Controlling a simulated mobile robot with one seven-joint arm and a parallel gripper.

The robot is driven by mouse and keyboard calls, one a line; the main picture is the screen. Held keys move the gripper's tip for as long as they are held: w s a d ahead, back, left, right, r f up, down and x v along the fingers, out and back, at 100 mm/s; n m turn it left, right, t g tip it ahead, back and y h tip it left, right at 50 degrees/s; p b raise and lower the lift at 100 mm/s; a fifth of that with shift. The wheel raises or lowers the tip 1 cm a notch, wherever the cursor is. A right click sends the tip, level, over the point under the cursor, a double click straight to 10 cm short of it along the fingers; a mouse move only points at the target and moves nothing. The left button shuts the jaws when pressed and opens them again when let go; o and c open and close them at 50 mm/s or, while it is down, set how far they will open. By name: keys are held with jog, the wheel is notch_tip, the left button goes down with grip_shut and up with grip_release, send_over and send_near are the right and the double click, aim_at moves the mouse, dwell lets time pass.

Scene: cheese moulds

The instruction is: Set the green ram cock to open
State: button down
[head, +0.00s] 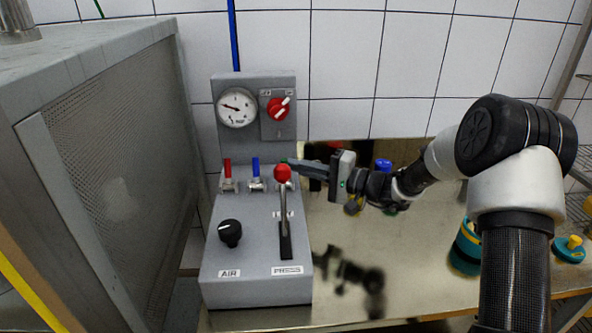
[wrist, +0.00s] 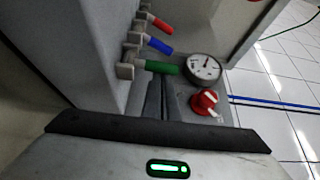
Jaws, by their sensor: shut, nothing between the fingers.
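The green ram cock (wrist: 163,67) is the nearest of three lever cocks in the wrist view. Its handle points right, roughly the same way as the blue and red ones. In the head view it is almost wholly hidden behind the red ball knob and my fingertips. My gripper (head: 294,164) is shut and empty, reaching in from the right at the cock row. In the wrist view its dark fingers (wrist: 153,98) end close beside the green handle; whether they touch it I cannot tell.
The blue cock (head: 256,167) and red cock (head: 227,169) stand upright to the left. The red-knobbed press lever (head: 283,200) rises just in front of my fingertips. A gauge (head: 237,107) and red rotary switch (head: 278,108) are above. A grey perforated cabinet (head: 120,170) stands left.

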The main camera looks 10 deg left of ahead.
jog(key=shift+s+f+n+b, duration=0.2)
jog(key=shift+n+b, duration=0.1)
jog(key=shift+b, duration=0.75)
jog(key=b, duration=0.1)
jog(key=n+b, duration=0.1)
jog(key=b, duration=0.1)
jog(key=shift+s+d+f+y, duration=0.15)
jog(key=shift+s+y, duration=0.1)
jog(key=shift+y, duration=0.15)
jog(key=shift+s+n+b, duration=0.15)
jog(key=shift+n+b, duration=0.15)
jog(key=shift+b, duration=0.45)
jog(key=shift+s+r+b, duration=0.25)
jog(key=shift+s+b, duration=0.2)
jog(key=shift+b, duration=0.35)
jog(key=shift+s+d, duration=0.1)
jog(key=shift+s, duration=0.05)
